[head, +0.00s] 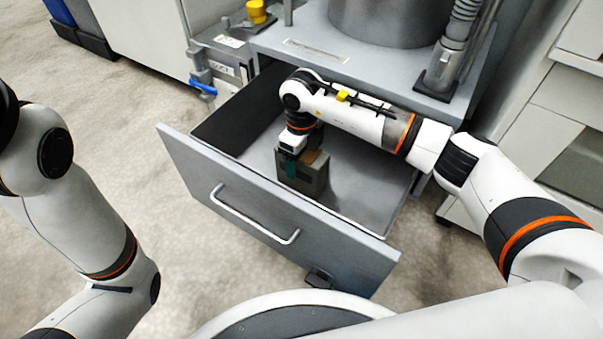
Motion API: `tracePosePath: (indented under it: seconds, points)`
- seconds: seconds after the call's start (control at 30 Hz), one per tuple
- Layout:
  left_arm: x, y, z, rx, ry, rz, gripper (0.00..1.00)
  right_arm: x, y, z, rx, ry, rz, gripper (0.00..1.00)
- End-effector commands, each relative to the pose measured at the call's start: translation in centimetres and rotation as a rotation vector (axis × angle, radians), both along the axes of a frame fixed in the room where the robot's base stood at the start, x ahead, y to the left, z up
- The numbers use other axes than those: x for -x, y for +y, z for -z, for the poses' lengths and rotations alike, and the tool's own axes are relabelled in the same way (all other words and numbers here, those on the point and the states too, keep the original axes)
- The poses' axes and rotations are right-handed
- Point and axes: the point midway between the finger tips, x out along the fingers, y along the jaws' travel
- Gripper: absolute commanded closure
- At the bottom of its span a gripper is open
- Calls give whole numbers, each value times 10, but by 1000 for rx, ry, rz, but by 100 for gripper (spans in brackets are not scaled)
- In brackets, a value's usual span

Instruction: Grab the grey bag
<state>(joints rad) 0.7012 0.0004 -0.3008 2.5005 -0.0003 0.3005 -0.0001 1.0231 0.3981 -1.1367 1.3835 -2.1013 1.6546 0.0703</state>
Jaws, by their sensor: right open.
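The grey bag (312,178) is a small dark, box-shaped thing with a brownish patch on top. It stands on the floor of an open metal drawer (360,190). My right arm reaches into the drawer from the right. My right gripper (290,172) points down at the bag's left side and is open. One dark green finger shows against the bag; the other is hidden, so I cannot tell whether the fingers touch it. Only links of my left arm show at the left edge; its gripper is out of view.
The drawer front with its handle (252,220) faces me. Above the drawer is a grey machine (330,55) with a cylinder and a hose. A blue lever (203,88) sticks out left of the drawer. White cabinets stand at both sides.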

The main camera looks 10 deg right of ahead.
Motion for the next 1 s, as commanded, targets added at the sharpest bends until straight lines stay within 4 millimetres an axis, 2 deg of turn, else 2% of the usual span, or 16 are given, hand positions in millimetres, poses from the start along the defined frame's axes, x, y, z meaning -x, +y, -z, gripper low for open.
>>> tracePosePath:
  seconds: [0.17, 0.57, 0.83, 1.0]
  points:
    - [0, 0, -1, 0, 0, 0, 85, 0, 0, -2, 0, 0, 0, 25]
    - [0, 0, -1, 0, 1, 0, 85, 0, 0, -1, 0, 0, 0, 90]
    - [0, 0, -3, 0, 1, 0, 85, -1, 0, -5, -1, -3, 0, 90]
    - [-1, 0, -13, 0, 2, 0, 85, -1, 0, -18, -1, -3, 0, 90]
